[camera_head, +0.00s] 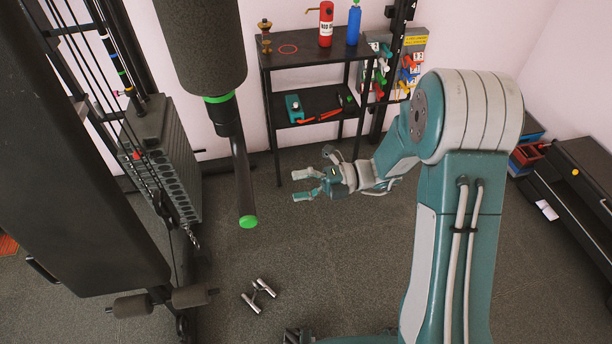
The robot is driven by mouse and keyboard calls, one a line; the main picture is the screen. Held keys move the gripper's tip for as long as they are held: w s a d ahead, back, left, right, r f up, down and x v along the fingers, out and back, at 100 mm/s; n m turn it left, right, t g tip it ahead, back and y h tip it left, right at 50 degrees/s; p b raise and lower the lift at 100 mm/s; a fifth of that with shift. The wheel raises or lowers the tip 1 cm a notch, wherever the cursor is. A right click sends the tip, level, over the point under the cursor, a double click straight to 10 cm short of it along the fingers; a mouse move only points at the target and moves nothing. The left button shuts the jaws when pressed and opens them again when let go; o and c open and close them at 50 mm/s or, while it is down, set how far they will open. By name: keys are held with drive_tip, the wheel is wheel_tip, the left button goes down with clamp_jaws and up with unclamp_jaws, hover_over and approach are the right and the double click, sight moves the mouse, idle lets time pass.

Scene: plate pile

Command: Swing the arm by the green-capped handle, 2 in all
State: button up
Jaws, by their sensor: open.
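The green-capped handle (242,178) is a dark bar that hangs down from the machine's arm (203,50), a thick dark padded cylinder with a green ring near its lower end. The bright green cap is at the bar's bottom tip. My gripper (299,187) is to the right of the handle, apart from it, with its fingers pointing left. The fingers are spread and nothing is between them.
A black shelf (310,58) by the back wall holds a red bottle (326,25), a blue bottle (353,26) and tools. A weight stack (160,160) stands left of the handle. A small metal grip (259,295) lies on the floor. A dark bench (575,185) is at right.

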sight(246, 196)
drive_tip(key=shift+x, duration=5.6)
drive_tip(key=shift+s, duration=0.1)
drive_tip(key=shift+d, duration=0.1)
clamp_jaws()
